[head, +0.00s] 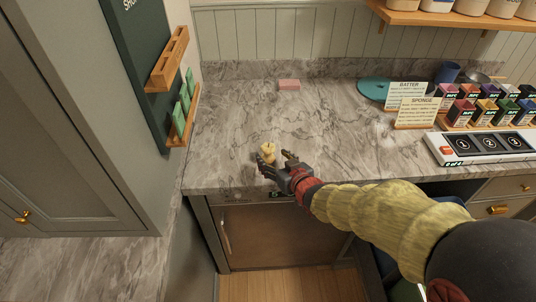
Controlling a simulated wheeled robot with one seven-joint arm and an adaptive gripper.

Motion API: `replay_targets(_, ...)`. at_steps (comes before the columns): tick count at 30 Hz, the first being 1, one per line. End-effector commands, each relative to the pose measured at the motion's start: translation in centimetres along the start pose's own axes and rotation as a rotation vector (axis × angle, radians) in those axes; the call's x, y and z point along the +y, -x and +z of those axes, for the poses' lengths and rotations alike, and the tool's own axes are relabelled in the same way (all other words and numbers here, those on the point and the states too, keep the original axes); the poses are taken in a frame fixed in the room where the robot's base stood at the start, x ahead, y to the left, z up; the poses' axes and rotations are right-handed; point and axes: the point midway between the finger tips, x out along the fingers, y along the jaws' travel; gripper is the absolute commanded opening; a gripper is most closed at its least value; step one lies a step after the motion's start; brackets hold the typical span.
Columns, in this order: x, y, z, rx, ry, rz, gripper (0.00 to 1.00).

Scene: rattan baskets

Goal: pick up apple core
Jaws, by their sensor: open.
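The apple core (268,149) is a small pale yellow piece on the grey marble counter (240,120), near its front edge. It seems to stand upright. My gripper (274,159) is open at the counter's front edge, with its fingers spread close to the core. The left finger partly covers the lower part of the core, so I cannot tell whether they touch.
A pink block (289,85) lies at the back. To the right are a teal disc (373,89), two small signs (416,112), several coloured boxes (487,105) and a white panel (482,147). A cabinet (70,120) stands at left. The counter's middle is clear.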

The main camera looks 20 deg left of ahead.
Motion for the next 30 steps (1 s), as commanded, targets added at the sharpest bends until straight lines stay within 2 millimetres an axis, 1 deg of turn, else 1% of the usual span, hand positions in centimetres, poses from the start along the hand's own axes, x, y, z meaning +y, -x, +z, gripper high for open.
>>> replay_targets(6, 0.0, -3.2, 0.4, -0.001, 0.001, -0.001, 0.57)
replay_targets(10, 0.1, -4.5, 0.2, -0.001, 0.0, 0.001, 0.57)
replay_targets(13, 0.1, -4.8, 0.1, 0.0, 0.0, 0.001, 0.57)
replay_targets(19, 0.1, -4.7, 0.1, 0.0, 0.0, 0.001, 0.57)
replay_targets(30, 0.1, -4.7, 0.1, 0.0, 0.0, 0.001, 0.36)
